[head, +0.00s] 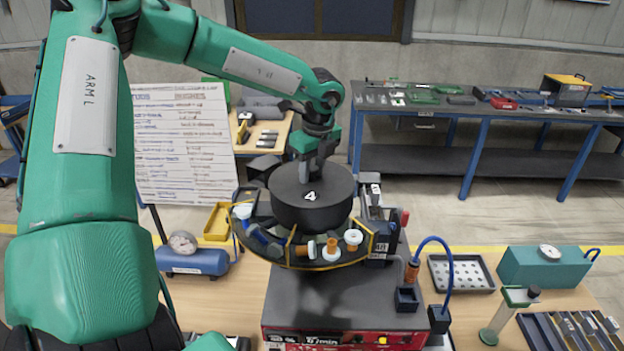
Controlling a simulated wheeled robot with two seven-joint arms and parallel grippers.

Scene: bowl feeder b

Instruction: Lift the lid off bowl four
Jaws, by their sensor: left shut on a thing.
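The lid (305,212) is a dark round drum-like cover marked with a white 4. It sits over the middle of bowl four (318,266), a dark round feeder bowl with a yellow-edged rim. My left gripper (311,178) comes down from above and is shut on the lid at its top centre; the grip point itself is mostly hidden. The lid looks level. I cannot tell whether its underside touches the bowl. White, orange and blue parts (331,248) lie around the bowl's front track. My right gripper is not in view.
The bowl stands on a dark feeder base (340,305) with a red front panel. A blue tank with a gauge (192,262) is at left, and a yellow bin (218,222) is near it. A blue hose (449,265), perforated tray (461,290) and teal case (545,270) are at right.

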